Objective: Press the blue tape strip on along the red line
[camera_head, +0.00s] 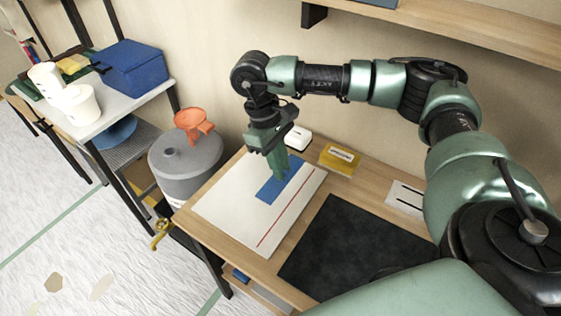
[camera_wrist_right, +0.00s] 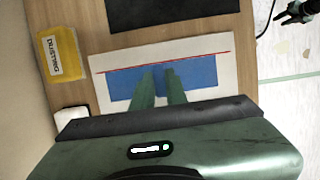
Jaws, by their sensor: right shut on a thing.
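The blue tape strip (camera_head: 281,180) is at the white board (camera_head: 232,217), left of the red line (camera_head: 291,206) and roughly parallel to it, with a white gap between. In the right wrist view, the strip (camera_wrist_right: 203,75) shows below the red line (camera_wrist_right: 165,63). My right gripper (camera_head: 279,172) points down and is shut on the strip, its green fingers (camera_wrist_right: 159,88) hiding part of it. I cannot tell whether the strip touches the board. A dark gripper-like part, likely my left gripper (camera_wrist_right: 295,13), shows at the top right of the wrist view; its jaw state is unclear.
A yellow box (camera_head: 340,158) and a small white object (camera_head: 298,137) stand behind the board. A black mat (camera_head: 350,246) lies to its right. A grey drum (camera_head: 187,165) with an orange funnel (camera_head: 194,123) stands left of the table.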

